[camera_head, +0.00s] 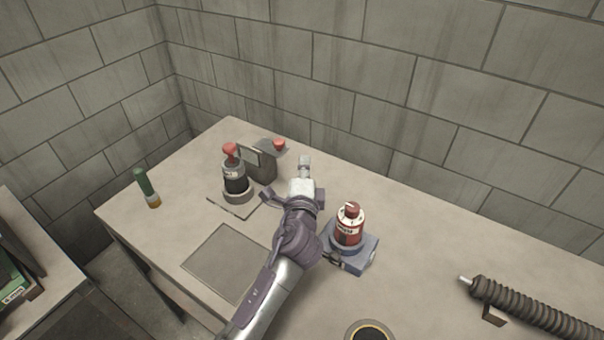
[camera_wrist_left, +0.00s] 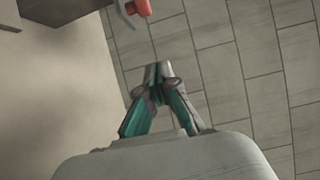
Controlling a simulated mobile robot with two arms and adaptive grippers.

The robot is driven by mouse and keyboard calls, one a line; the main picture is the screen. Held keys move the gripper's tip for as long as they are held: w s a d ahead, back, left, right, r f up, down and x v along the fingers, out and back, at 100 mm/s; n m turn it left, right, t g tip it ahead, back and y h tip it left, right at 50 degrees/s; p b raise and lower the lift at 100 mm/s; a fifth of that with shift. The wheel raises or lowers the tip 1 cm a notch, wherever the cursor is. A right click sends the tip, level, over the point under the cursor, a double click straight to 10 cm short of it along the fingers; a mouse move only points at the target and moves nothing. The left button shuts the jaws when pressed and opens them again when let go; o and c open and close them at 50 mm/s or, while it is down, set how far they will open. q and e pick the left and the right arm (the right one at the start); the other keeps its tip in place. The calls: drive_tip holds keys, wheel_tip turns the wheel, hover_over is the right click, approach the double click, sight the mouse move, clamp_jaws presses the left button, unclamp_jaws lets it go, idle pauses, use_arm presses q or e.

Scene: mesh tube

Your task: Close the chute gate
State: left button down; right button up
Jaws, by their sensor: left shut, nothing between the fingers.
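A dark grey box (camera_head: 262,166) stands near the back left of the table, with a flat grey plate (camera_head: 265,146) and a red knob (camera_head: 279,144) at its back. It looks like the chute gate, though I cannot tell how far it stands open. My left gripper (camera_head: 304,161) is shut and empty, to the right of the knob and apart from it. In the left wrist view the closed fingertips (camera_wrist_left: 158,68) point toward the wall, and the red knob (camera_wrist_left: 140,8) shows at the top edge.
A red canister (camera_head: 349,228) sits on a blue-grey base (camera_head: 364,256) close to the arm's right. The back wall is close.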

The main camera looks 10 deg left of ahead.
sight(270, 149)
use_arm(q)
drive_tip(key=w+a+p, duration=0.1)
drive_tip(key=w+a, duration=0.3)
drive_tip(key=shift+w+a+f+p, duration=0.15)
drive_tip(key=shift+w+a+p, duration=0.1)
drive_tip(key=shift+p, duration=0.1)
drive_tip(key=a, duration=0.1)
drive_tip(key=w+a, duration=0.1)
drive_tip(key=a, duration=0.1)
drive_tip(key=w+a, duration=0.1)
drive_tip(key=a, duration=0.1)
drive_tip(key=shift+w+a, duration=0.1)
drive_tip(key=shift+a, duration=0.1)
